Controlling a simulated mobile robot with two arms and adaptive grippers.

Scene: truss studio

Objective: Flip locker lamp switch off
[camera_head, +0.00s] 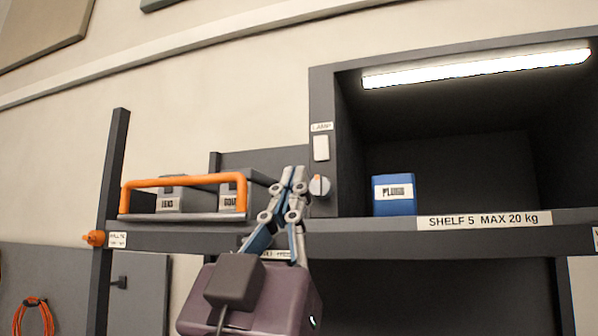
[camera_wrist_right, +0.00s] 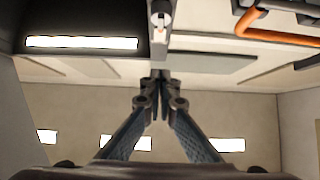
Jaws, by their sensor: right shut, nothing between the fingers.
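The lamp switch (camera_head: 321,148) is a pale upright rectangle on the locker's left front post, under a LAMP label (camera_head: 321,127). Whether its rocker is tipped up or down is too small to tell. The locker lamp (camera_head: 475,67) is a lit white strip under the locker's top; it also shows lit in the wrist view (camera_wrist_right: 82,42). My right gripper (camera_head: 294,172) points up, shut and empty, its tips left of and a little below the switch. In the wrist view its fingertips (camera_wrist_right: 158,78) are together. My left gripper is not in view.
A grey knob with an orange mark (camera_head: 319,186) sits below the switch, close to my right fingers. A tray with an orange handle (camera_head: 185,180) and grey boxes stands at left. A blue box (camera_head: 394,194) stands inside the locker, above the shelf edge (camera_head: 400,224).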

